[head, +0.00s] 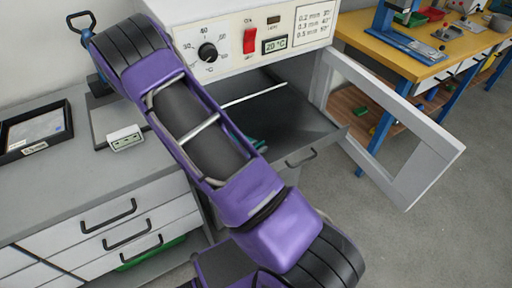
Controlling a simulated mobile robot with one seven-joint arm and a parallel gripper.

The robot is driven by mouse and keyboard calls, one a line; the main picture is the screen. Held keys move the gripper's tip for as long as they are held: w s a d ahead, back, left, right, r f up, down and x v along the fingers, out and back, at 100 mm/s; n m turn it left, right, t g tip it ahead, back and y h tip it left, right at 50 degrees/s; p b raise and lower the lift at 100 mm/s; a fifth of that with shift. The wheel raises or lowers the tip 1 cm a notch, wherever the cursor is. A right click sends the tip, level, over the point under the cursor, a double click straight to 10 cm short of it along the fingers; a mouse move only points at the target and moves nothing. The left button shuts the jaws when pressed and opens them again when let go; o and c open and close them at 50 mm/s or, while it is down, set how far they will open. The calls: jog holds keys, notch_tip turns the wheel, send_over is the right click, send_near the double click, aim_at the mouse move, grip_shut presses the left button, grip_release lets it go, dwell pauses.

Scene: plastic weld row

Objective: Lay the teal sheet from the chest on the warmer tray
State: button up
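The warmer (235,62) stands at the top centre with its framed door (400,130) swung open to the right. Its dark grey tray (305,122) is drawn out towards me, with a handle (301,158) on the front. A small teal patch (258,144) shows at the tray's left front, just past my purple arm. It may be the teal sheet; most of it is hidden and I cannot tell what it rests on. My gripper is not visible; my arm covers the middle.
The grey bench top (60,195) carries a dark-framed tray (35,130) and a small labelled block (125,138). A blue-handled device (82,22) stands behind my arm. A yellow-topped workbench (415,50) is at upper right. Grey floor is free at right, beyond the open door.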

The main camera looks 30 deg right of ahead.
jog(key=shift+r, duration=0.25)
jog(key=p+v, duration=0.2)
jog(key=v, duration=1)
jog(key=shift+f, duration=0.1)
